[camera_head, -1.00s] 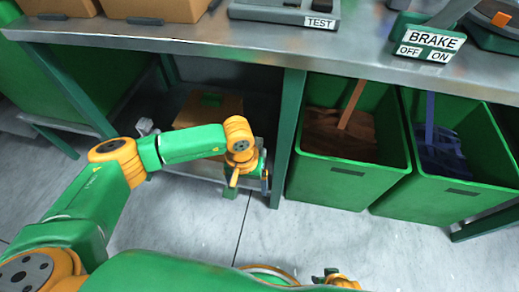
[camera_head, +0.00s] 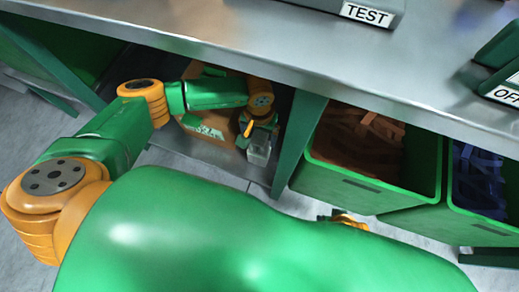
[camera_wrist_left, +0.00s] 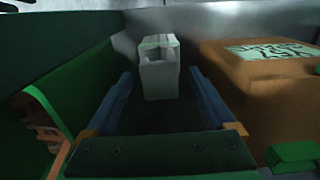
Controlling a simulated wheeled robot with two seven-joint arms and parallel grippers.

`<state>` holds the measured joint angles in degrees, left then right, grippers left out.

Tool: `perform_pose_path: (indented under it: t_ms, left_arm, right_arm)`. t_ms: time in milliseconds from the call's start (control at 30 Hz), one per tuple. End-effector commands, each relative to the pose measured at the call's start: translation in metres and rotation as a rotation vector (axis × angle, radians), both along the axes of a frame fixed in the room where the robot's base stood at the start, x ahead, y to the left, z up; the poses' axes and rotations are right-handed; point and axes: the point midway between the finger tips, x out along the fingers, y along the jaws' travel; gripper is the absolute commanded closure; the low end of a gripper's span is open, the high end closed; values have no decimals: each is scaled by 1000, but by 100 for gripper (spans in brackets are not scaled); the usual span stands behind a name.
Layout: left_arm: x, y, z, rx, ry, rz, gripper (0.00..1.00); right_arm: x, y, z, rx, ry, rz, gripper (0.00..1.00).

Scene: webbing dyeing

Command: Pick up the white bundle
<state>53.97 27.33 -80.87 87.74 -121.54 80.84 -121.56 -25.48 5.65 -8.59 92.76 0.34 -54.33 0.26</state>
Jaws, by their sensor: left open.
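The white bundle (camera_wrist_left: 158,78) stands upright on a grey surface in the left wrist view, ahead of my left gripper (camera_wrist_left: 160,72). The blue fingers are open, one on each side of the bundle's line; I cannot tell how far it is between them. In the head view the pale bundle (camera_head: 259,150) shows just below my left gripper (camera_head: 263,134), under the steel table. The wrist partly hides that gripper there. My right gripper is not clearly visible; only a small orange and green part shows past my body.
A brown labelled box (camera_wrist_left: 265,85) stands close to the right of the bundle in the wrist view. A green table leg (camera_head: 303,135) is right of the gripper in the head view. Green bins hold brown webbing (camera_head: 355,145) and blue webbing (camera_head: 480,180). The steel tabletop (camera_head: 250,45) hangs above.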

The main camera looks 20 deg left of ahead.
Motion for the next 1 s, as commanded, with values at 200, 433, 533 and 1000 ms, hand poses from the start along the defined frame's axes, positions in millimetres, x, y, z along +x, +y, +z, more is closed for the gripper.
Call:
perform_pose_path:
  t_ms: [200, 433, 533, 1000]
  left_arm:
    - [0, 0, -9, 0, 0, -1, 11]
    - [0, 0, -9, 0, 0, 0, 49]
    - [0, 0, -9, 0, 0, 0, 76]
    - [0, 0, -8, 0, -1, 0, 100]
  right_arm:
    - [4, 1, 7, 1, -4, -1, 50]
    - [3, 1, 7, 1, -4, -1, 50]
    - [3, 1, 6, 1, -4, -1, 50]
    - [3, 1, 7, 2, -4, 0, 50]
